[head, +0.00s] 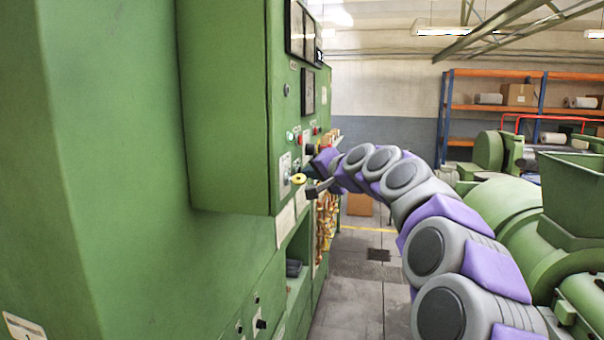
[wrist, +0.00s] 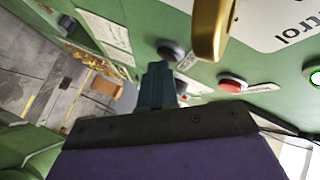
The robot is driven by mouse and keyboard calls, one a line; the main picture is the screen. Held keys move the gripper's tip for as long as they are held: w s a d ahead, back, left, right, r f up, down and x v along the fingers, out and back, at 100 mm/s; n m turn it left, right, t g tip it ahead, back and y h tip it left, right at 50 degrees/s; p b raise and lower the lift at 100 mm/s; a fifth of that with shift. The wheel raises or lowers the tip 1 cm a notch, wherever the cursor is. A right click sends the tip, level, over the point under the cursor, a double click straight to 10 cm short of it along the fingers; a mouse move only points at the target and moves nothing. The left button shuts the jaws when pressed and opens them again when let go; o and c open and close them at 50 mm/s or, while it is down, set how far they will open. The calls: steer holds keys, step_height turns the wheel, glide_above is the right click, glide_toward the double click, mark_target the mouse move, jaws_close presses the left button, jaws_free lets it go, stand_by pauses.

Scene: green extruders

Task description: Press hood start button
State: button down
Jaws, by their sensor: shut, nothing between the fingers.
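The green control panel (head: 285,100) stands at the left in the head view, and its face fills much of the wrist view. It carries a lit green button (head: 290,137), also seen in the wrist view (wrist: 315,78), and a red button (wrist: 232,85). A dark round button (wrist: 170,49) is just beyond my fingertips; I cannot tell whether they touch it. I cannot read which button is the hood start. My gripper (wrist: 158,70) is shut and empty, pointing at the panel. In the head view its fingers are small and partly hidden.
A yellow handle (wrist: 212,25) sticks out from the panel close to my fingers. Green machines (head: 500,215) stand on the right, with an orange and blue shelf (head: 475,107) behind. A grey tiled aisle (head: 350,300) runs between panel and machines.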

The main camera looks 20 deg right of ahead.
stand_by(0.4)
steer(key=shift+s+d, duration=0.4)
steer(key=shift+d, duration=0.15)
steer(key=shift+d, duration=0.1)
steer(key=s+d, duration=0.1)
steer(key=d, duration=0.1)
steer(key=s+d+b, duration=0.1)
steer(key=s+d, duration=0.1)
stand_by(0.5)
steer(key=shift+w, duration=0.1)
stand_by(0.4)
